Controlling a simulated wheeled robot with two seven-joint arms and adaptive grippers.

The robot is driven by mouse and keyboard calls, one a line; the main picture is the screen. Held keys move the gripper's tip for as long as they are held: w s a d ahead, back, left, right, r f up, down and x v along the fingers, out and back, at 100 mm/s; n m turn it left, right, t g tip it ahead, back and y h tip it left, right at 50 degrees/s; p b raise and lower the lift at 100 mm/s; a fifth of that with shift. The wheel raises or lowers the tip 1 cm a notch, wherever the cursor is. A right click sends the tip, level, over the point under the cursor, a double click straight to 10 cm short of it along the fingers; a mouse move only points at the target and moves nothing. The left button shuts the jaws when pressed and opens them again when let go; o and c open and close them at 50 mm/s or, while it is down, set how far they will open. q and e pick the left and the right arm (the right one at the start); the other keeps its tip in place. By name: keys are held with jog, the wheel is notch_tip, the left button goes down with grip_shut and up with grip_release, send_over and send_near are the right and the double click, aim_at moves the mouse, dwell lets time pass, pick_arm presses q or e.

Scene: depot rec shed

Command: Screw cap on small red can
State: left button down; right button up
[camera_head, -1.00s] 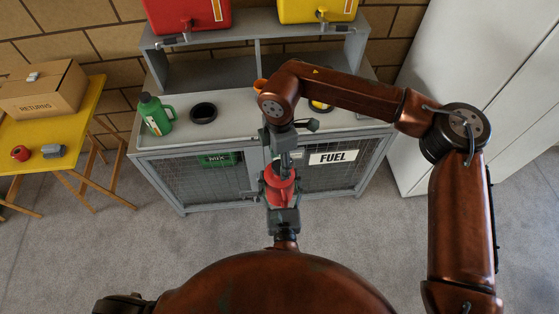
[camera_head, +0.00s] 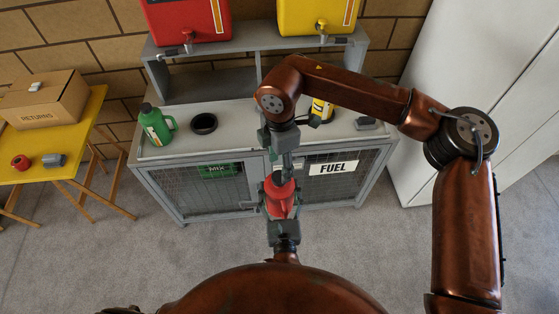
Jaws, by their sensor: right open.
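The small red can (camera_head: 280,200) is held in the air in front of the cabinet. My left gripper (camera_head: 284,230) is at its lower end, closed on it, partly hidden by the can. My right gripper (camera_head: 281,168) hangs straight above the can's top, with its fingers pointing down and open. The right fingertips are at or very close to the top of the can. I cannot make out the cap there; the fingers cover that spot.
The grey workbench (camera_head: 240,140) behind carries a green jug (camera_head: 155,125), a black ring (camera_head: 203,123) and a yellow can (camera_head: 321,109). A yellow table (camera_head: 88,115) with a cardboard box (camera_head: 45,100) stands at left. A white locker (camera_head: 460,70) is at right.

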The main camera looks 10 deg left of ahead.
aim_at(279, 176)
jog(key=n, duration=0.7)
jog(key=shift+r, duration=0.35)
jog(key=n, duration=0.4)
jog(key=shift+r, duration=0.2)
jog(key=n, duration=0.4)
jog(key=shift+r, duration=0.2)
jog(key=n, duration=0.4)
jog(key=shift+r, duration=0.15)
jog(key=n, duration=0.4)
jog(key=shift+r, duration=0.2)
jog(key=n, duration=0.4)
jog(key=shift+r, duration=0.15)
jog(key=n, duration=0.5)
jog(key=shift+r, duration=0.25)
jog(key=shift+f, duration=4.05)
